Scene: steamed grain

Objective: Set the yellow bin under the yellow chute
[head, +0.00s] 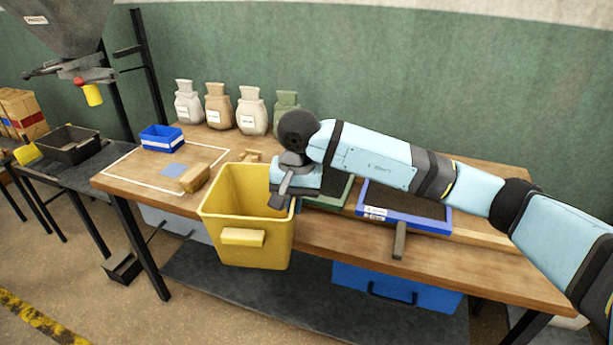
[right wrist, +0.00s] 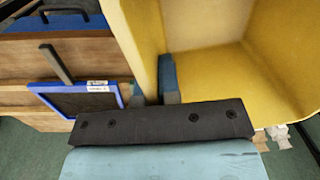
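The open yellow bin (head: 243,238) is in the middle of the head view, overlapping the front edge of the workbench. It looks upright and empty, and its inner wall also shows in the right wrist view (right wrist: 205,25). My right gripper (head: 282,197) is shut on the bin's right-hand rim. In the right wrist view its fingers (right wrist: 154,92) sit on either side of the bin wall. The yellow chute (head: 93,95) hangs under a grey hopper at the upper left, apart from the bin. My left gripper is not in view.
The wooden workbench (head: 480,262) holds several labelled sacks (head: 252,112), a small blue bin (head: 161,138), a wooden block (head: 195,179) and a blue-framed tray (head: 405,205). A black bin (head: 67,147) stands on a dark table at the left, near the chute.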

